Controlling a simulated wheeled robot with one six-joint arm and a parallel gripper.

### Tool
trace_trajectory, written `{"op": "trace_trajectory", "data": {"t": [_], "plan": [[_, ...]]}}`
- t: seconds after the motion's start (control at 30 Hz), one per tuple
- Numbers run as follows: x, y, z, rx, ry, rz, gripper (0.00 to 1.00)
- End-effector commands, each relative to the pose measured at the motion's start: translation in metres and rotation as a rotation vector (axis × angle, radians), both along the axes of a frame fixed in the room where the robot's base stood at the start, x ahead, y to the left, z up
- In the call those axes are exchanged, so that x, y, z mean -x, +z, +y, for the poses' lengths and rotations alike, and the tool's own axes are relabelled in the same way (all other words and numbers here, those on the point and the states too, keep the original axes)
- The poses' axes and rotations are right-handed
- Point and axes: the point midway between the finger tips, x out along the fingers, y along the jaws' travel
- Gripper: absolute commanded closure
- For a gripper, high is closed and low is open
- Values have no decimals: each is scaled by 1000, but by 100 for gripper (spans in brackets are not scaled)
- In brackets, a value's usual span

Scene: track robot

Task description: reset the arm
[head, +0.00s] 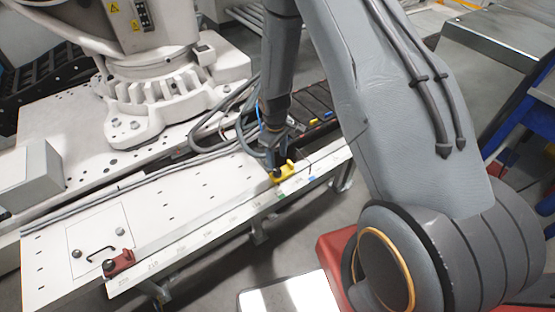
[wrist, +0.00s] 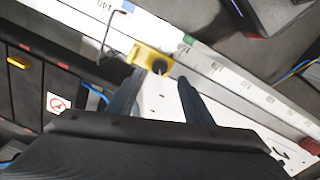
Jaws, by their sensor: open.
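My arm, grey, runs down through the right half of the head view, and its end reaches the rail at the middle. My gripper (head: 273,152) is there, right by a small yellow block (head: 284,172) on the ruled rail (head: 205,225). In the wrist view my gripper (wrist: 158,82) has its two dark fingers spread apart, with nothing held between them. The yellow block (wrist: 147,54) with its black knob lies just beyond the fingertips. I cannot tell whether a finger touches it.
A red block (head: 118,262) sits at the rail's near left end. A large white robot base (head: 175,95) stands on the white platform behind the rail. Cables (head: 215,120) loop close to my gripper. A metal table (head: 505,35) is at the upper right.

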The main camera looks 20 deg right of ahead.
Motion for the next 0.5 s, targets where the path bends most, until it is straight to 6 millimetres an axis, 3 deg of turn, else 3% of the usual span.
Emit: {"op": "trace_trajectory", "data": {"t": [0.5], "plan": [[0, 6, 0, 0, -6, -2, 54]]}}
